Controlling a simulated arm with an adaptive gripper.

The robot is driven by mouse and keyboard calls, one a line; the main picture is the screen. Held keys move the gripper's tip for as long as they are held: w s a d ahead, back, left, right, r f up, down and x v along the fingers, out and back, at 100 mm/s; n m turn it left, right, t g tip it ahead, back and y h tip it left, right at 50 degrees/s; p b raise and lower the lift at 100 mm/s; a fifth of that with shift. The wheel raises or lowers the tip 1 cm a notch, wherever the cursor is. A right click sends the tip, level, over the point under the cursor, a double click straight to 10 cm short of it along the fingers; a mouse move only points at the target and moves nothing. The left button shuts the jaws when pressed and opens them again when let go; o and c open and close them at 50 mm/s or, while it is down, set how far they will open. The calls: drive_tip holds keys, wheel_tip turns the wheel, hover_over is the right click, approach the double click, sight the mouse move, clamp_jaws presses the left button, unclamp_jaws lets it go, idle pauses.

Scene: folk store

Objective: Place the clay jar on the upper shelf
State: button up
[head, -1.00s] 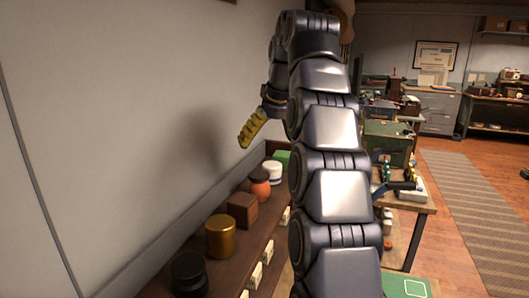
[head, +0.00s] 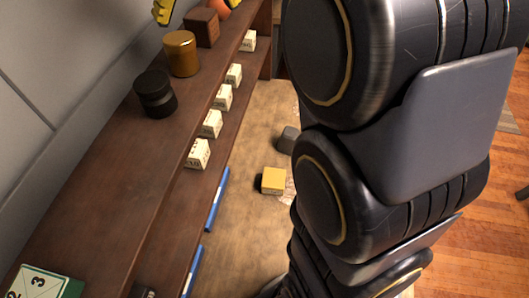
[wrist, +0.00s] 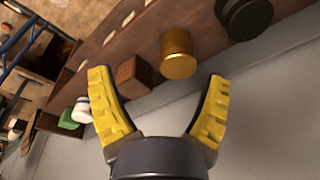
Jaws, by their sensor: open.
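The clay jar, orange and rounded, shows only in part at the top edge of the head view (head: 232,3). It stands in a row on the top board of the brown shelf (head: 105,185). In the wrist view I cannot make it out; my left yellow finger covers that part of the row. My gripper (wrist: 158,78) is open, its two yellow fingers spread wide with nothing between them. It is above the row, near the brown box and gold jar. In the head view only a yellow finger shows at the top.
A brown box (head: 201,27), gold jar (head: 181,54) and black jar (head: 155,93) stand near the wall. Several cream blocks (head: 197,153) line a lower ledge. A yellow block (head: 273,181) lies on the table below.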

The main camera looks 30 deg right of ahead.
drive_tip(key=s+a+f+g, duration=0.1)
drive_tip(key=s+a+f, duration=0.1)
drive_tip(key=s+f, duration=0.5)
drive_tip(key=s+a+f+g, duration=0.2)
drive_tip(key=s+f, duration=0.6)
drive_tip(key=s, duration=0.9)
drive_tip(key=shift+s+a+h, duration=0.4)
drive_tip(key=shift+a, duration=0.1)
